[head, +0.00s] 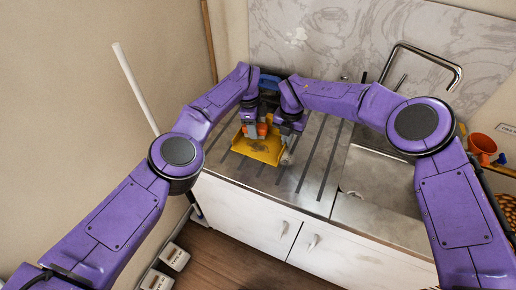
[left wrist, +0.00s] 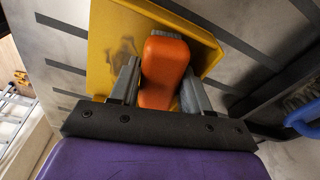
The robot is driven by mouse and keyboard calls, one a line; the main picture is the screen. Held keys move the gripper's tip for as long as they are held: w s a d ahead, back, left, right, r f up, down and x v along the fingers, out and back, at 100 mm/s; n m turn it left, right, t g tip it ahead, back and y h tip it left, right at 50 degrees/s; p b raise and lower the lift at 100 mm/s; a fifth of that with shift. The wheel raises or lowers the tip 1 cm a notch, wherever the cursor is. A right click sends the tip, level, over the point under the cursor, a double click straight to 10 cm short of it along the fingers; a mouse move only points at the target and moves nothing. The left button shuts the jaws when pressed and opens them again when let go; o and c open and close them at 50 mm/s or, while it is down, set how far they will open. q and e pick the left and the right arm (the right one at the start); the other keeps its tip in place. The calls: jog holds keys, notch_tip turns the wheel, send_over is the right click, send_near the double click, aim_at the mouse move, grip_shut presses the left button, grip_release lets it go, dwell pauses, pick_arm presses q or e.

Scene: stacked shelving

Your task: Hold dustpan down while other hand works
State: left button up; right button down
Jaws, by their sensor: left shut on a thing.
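The yellow dustpan (head: 262,152) lies on the grey ribbed counter, with a dark smudge on its pan. Its orange handle (left wrist: 164,72) stands between the fingers of my left gripper (left wrist: 160,85) in the left wrist view. My left gripper (head: 256,131) is shut on this handle, over the back part of the pan in the head view. My right gripper (head: 290,135) points down just right of the dustpan. A small greyish thing (head: 287,158) shows below it at the pan's right edge. Whether the right fingers hold it is too small to tell.
The sink (head: 378,180) with its metal faucet (head: 428,58) is right of the ribbed counter. A blue object (head: 268,82) is behind my forearms. An orange cup (head: 482,146) stands far right. A white pole (head: 135,88) leans at left. Ribbed counter between dustpan and sink is clear.

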pick_arm(q)
jog(key=shift+f, duration=0.2)
dwell(0.7)
jog(key=shift+s+d, duration=0.25)
jog(key=shift+r, duration=0.1)
jog(key=shift+r, duration=0.4)
jog(key=shift+f, duration=0.45)
dwell(2.1)
jog(key=shift+w+r, duration=0.1)
jog(key=shift+r, duration=1.35)
jog(key=shift+f, duration=0.1)
jog(key=shift+f, duration=0.65)
